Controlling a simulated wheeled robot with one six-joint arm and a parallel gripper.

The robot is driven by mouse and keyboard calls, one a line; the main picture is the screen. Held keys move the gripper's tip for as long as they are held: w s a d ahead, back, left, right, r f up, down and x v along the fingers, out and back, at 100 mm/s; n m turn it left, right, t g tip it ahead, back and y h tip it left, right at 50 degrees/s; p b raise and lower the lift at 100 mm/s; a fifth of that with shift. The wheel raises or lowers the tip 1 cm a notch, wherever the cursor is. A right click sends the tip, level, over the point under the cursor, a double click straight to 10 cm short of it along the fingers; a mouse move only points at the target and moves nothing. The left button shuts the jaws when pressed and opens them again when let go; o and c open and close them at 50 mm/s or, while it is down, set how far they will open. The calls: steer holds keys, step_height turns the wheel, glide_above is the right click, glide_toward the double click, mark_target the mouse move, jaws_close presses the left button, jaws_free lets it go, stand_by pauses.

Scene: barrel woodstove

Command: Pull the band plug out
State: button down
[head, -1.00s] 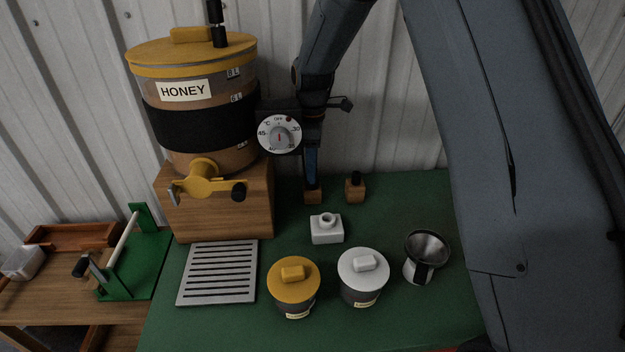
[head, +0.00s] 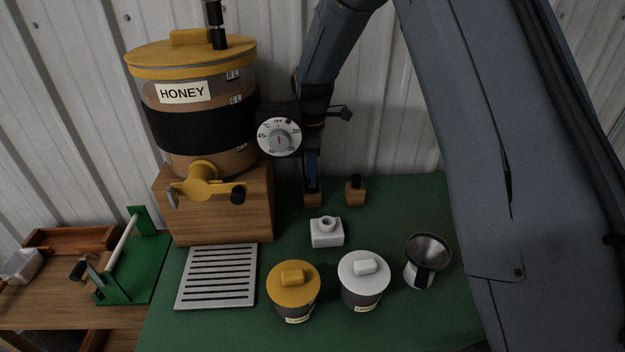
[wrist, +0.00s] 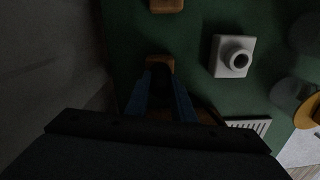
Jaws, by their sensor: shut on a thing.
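My gripper (head: 312,183) points down at the left of two small wooden blocks (head: 313,200) on the green table. Its blue fingers are shut on a dark plug (wrist: 160,76) that stands at this block; the block shows just beyond the fingertips in the wrist view (wrist: 160,62). The fingers hide most of the plug, so I cannot tell how deep it sits. The black band (head: 195,128) wraps the honey tank (head: 190,92), and its round dial (head: 279,137) is beside my wrist.
A second wooden block with a black top (head: 355,192) stands to the right. A white socket-like block (head: 327,233), two lidded pots (head: 293,290) (head: 364,280) and a metal funnel cup (head: 427,262) are in front. A slotted grate (head: 217,276) lies left. A corrugated wall stands close behind.

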steer(key=shift+r+p, duration=0.75)
steer(key=shift+r, duration=0.4)
stand_by(0.9)
steer(key=shift+r+p, duration=0.9)
steer(key=shift+r, duration=0.5)
steer(key=shift+r+p, duration=0.95)
steer(key=shift+r, duration=0.55)
